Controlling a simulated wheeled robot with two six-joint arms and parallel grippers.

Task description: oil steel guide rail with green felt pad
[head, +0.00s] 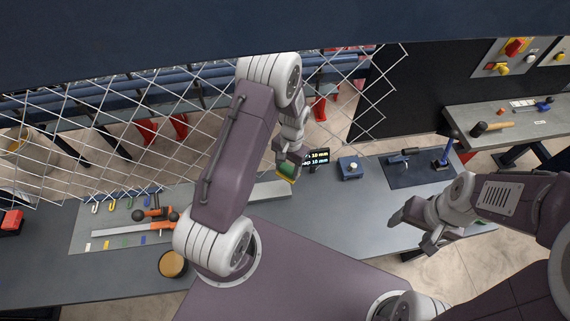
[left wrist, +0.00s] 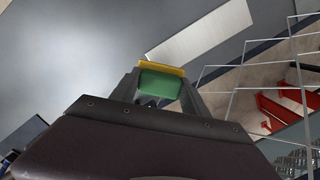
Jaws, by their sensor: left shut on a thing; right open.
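The steel guide rail (head: 268,191) is a long pale bar on the grey bench; my left arm hides part of it in the head view. It also shows in the left wrist view (left wrist: 200,40). My left gripper (head: 288,168) is shut on the green felt pad (head: 287,170), which has a yellow layer along one edge. The pad shows between the fingers in the left wrist view (left wrist: 160,84). It is near the rail's right end; I cannot tell whether it touches. My right gripper (head: 430,240) is open and empty at the bench's front right.
A round tin with amber contents (head: 172,263) stands at the front left. Chain-link mesh (head: 130,110) hangs behind the bench. A small display (head: 317,157) and a blue box (head: 350,168) stand right of the pad.

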